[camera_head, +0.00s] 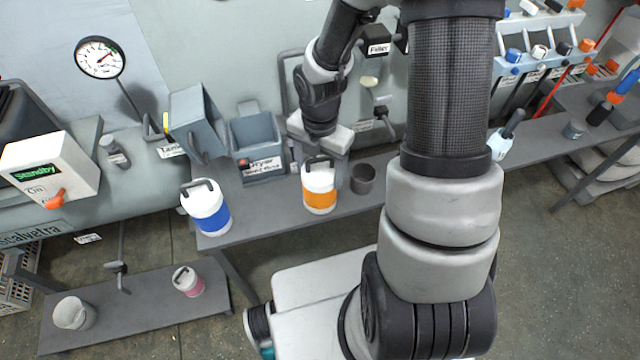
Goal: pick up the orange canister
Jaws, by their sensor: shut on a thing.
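The orange canister (319,200) is white with a wide orange band and a dark handle on top. It is upright at the front edge of the grey bench, in the middle of the camera_head view. My gripper (319,158) points down from above and is shut on the canister at its handle. The gripper's fingers are small and partly hidden at the handle. I cannot tell whether the canister's base touches the bench.
A blue-banded canister (207,208) stands left on the bench (260,215). A dark grey cup (362,179) stands close to the right of the orange canister. A grey bin (256,140) is behind. A pink-banded canister (187,282) and white bucket (73,314) are on the low shelf.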

